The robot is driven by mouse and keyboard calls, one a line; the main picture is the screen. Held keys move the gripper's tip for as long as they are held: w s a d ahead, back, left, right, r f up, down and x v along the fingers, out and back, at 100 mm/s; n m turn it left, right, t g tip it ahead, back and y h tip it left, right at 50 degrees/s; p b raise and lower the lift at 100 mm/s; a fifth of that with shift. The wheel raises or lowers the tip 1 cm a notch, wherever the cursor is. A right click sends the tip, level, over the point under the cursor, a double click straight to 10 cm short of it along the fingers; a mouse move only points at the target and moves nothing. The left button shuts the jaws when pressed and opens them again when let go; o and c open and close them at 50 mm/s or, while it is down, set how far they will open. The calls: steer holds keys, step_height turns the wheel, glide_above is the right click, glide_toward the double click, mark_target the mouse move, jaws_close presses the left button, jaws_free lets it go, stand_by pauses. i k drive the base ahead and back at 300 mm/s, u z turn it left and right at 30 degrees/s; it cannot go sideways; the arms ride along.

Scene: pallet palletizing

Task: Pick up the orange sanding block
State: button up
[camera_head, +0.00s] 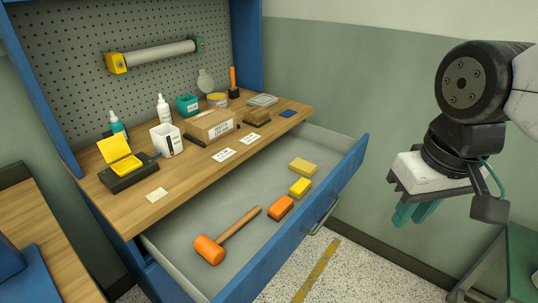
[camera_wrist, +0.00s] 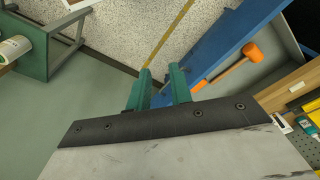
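The orange sanding block (camera_head: 281,207) lies in the open drawer (camera_head: 225,268), near its front side. It is beside the handle end of an orange-headed mallet (camera_head: 209,249) and in front of a yellow block (camera_head: 300,187). My gripper (camera_head: 411,217) is in the air to the right of the drawer, well apart from the block, with its teal fingers pointing down. In the wrist view the fingers (camera_wrist: 161,72) stand apart with nothing between them.
A paler yellow block (camera_head: 303,166) lies farther back in the drawer. A green table (camera_head: 522,262) stands at the right. The drawer's blue front (camera_head: 300,222) forms a raised edge.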

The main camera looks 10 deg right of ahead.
mark_target(281, 206)
steer(key=k, duration=1.25)
steer(key=z, duration=0.75)
steer(key=i, duration=1.15)
steer(key=u, duration=0.4)
steer(key=i, duration=0.85)
steer(key=u, duration=0.65)
